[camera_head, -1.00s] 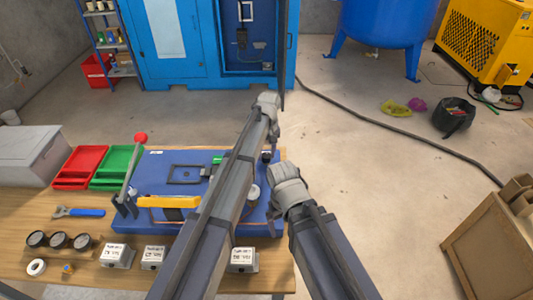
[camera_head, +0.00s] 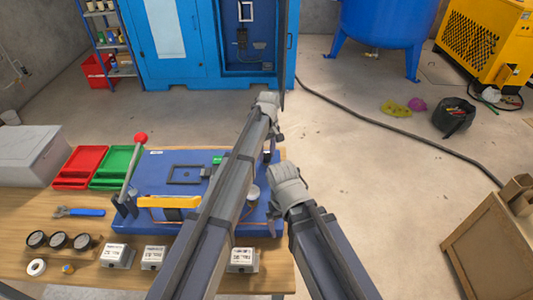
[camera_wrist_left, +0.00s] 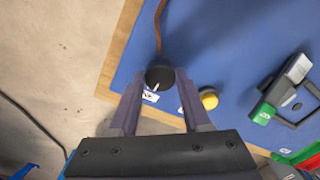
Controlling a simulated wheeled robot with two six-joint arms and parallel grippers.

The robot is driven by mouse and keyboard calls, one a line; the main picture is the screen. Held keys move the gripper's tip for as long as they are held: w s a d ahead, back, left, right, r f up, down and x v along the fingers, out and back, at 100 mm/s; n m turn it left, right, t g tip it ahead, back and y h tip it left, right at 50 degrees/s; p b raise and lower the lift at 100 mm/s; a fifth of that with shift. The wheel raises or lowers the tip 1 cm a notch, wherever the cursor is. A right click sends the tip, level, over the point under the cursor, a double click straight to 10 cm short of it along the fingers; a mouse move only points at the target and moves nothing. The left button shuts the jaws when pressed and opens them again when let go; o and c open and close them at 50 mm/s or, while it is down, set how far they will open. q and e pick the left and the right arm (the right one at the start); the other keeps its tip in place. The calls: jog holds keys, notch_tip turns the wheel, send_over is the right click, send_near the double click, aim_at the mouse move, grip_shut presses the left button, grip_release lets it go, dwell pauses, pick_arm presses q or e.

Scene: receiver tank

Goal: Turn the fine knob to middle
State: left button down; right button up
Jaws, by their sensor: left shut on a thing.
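A round black knob (camera_wrist_left: 160,75) with a white pointer mark sits on the blue panel (camera_wrist_left: 225,45). My left gripper (camera_wrist_left: 161,82) is shut on the knob, with one finger on each side of it. The pointer mark faces the gripper's base in the left wrist view. In the head view my left gripper (camera_head: 271,142) is at the panel's far right corner, and the arm hides much of the panel.
A yellow button (camera_wrist_left: 208,98) sits close to the right finger in the left wrist view. A lever with a red ball (camera_head: 141,138) stands at the panel's left. Red (camera_head: 80,167) and green (camera_head: 116,167) trays lie behind it.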

aim_at(267, 155)
pick_arm(q)
jog(key=shift+c, duration=1.8)
grip_release()
notch_tip(267, 155, up, 8)
jog(key=p, duration=0.8)
jog(key=shift+d+f, duration=0.1)
jog(key=shift+d, duration=0.05)
jog(key=shift+f, duration=0.2)
notch_tip(267, 155, down, 8)
jog(key=b, duration=0.8)
jog(key=shift+r, duration=0.2)
